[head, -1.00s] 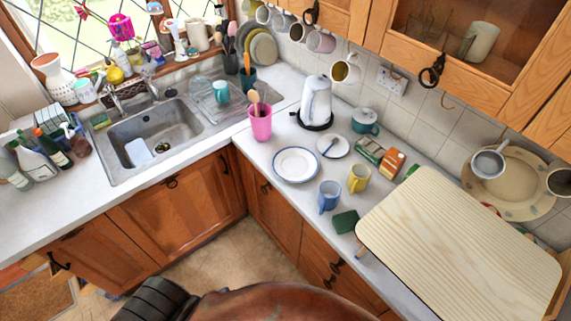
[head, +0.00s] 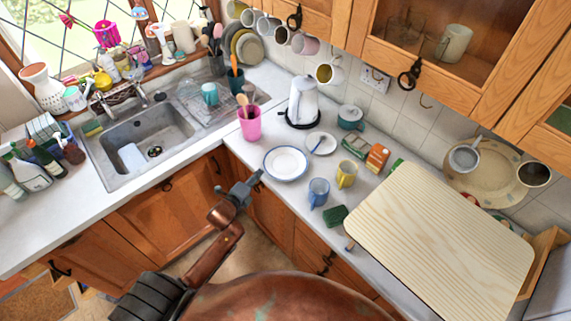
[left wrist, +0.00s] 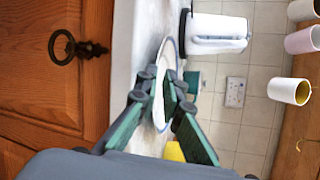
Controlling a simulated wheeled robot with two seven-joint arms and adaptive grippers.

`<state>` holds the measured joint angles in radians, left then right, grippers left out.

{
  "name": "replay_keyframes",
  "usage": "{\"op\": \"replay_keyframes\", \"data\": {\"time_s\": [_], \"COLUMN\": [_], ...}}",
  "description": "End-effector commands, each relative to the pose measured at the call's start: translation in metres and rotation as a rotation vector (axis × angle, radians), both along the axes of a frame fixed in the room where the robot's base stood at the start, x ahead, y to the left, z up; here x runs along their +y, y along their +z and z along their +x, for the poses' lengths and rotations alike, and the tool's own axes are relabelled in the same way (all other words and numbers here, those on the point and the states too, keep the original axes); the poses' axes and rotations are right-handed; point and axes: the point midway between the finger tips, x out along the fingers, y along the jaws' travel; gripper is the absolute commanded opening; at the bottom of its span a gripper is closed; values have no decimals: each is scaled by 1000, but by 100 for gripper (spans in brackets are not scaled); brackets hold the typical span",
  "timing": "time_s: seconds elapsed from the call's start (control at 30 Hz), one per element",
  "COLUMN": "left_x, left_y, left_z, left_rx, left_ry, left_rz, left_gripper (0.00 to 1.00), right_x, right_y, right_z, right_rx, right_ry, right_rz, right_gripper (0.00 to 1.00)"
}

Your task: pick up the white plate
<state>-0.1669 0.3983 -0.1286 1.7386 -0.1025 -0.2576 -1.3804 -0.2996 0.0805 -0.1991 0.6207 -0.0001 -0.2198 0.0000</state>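The white plate (head: 286,163) has a blue rim and lies flat on the counter, left of the blue and yellow mugs. My left gripper (head: 256,178) is at the counter's front edge, just left of and below the plate in the head view. In the left wrist view the plate (left wrist: 160,108) shows edge-on beyond and between the green-padded fingers of the gripper (left wrist: 160,80). The fingers are apart; I cannot tell whether they touch the plate. My right gripper is not in view.
A blue mug (head: 318,192), a yellow mug (head: 346,174) and a small saucer (head: 321,143) stand near the plate. A pink cup (head: 249,123) with utensils and a white kettle (head: 303,102) are behind it. A wooden board (head: 440,240) covers the right counter.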

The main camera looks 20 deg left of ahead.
Motion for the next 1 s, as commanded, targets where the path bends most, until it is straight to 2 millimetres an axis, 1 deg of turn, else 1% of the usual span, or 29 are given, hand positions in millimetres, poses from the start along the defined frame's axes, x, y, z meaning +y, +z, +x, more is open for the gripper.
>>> {"op": "replay_keyframes", "data": {"time_s": [0.23,0.37,0.63,0.77,1.0], "left_x": [-5,-4,-4,-4,-4], "left_y": [-10,-15,-17,-17,-17], "left_z": [33,45,48,48,48], "left_rx": [-1,1,2,2,2], "left_ry": [1,1,1,1,1], "left_rz": [-3,-2,-2,-2,-2], "left_gripper": [7,7,7,0,0], "right_x": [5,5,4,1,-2], "right_y": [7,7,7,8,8], "right_z": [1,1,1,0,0], "right_rx": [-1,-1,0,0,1], "right_ry": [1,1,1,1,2], "right_rz": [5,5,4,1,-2], "right_gripper": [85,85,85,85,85]}}
